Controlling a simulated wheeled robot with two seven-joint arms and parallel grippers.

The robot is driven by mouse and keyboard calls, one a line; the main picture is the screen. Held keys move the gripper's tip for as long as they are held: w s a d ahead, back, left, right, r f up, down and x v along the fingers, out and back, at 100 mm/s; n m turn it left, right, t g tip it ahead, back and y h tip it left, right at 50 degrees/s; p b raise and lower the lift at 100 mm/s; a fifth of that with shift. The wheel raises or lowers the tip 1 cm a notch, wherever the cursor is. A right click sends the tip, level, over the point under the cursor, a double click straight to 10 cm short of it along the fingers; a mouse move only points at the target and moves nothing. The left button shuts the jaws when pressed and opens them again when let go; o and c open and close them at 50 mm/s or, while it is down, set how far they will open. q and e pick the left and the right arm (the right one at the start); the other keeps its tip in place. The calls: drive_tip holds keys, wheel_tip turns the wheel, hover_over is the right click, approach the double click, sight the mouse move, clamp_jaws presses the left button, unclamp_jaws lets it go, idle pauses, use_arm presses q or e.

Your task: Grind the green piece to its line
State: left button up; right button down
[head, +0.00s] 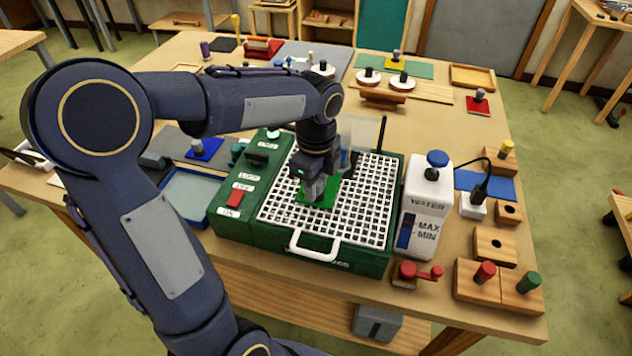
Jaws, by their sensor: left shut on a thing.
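The green piece (328,197) lies flat at the white grid of the grinder, under my left gripper. My left gripper (315,192) comes down from above and is shut on the green piece. The grinder (228,228) is a green box with a white grid top (367,205), a red switch (235,199) and a white front handle (312,246). A dark part and a clear upright shield (361,135) stand just behind the piece. The line on the piece, and whether its edge touches the grinding head, are hidden or too small to tell. My right gripper is not in view.
A white water container (427,200) stands right of the grinder. Wooden blocks (494,246) and a red crank (421,272) sit at the table's front right. A blue tray (190,192) lies left of the grinder. Coloured pieces with knobs, such as a red one (478,104), stand farther back.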

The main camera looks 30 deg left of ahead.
sight(331, 192)
use_arm(q)
drive_tip(key=shift+w+a+p, duration=0.15)
drive_tip(key=shift+w+p, duration=0.15)
drive_tip(key=shift+w, duration=0.5)
idle(0.7)
drive_tip(key=shift+w+d, duration=0.2)
drive_tip(key=shift+d, duration=0.5)
drive_tip(key=shift+w+d, duration=0.15)
drive_tip(key=shift+d, duration=0.5)
drive_tip(key=shift+d, duration=0.1)
drive_tip(key=shift+w+d, duration=0.2)
drive_tip(key=shift+d, duration=0.45)
drive_tip(key=shift+w+d, duration=0.15)
drive_tip(key=shift+d, duration=0.5)
drive_tip(key=shift+a, duration=0.2)
drive_tip(key=shift+s+a+p, duration=0.2)
drive_tip(key=shift+a, duration=0.45)
drive_tip(key=shift+s+a+p, duration=0.15)
drive_tip(key=shift+a, duration=0.45)
drive_tip(key=shift+a, duration=0.15)
drive_tip(key=shift+s+a, duration=0.25)
drive_tip(key=shift+a, duration=1)
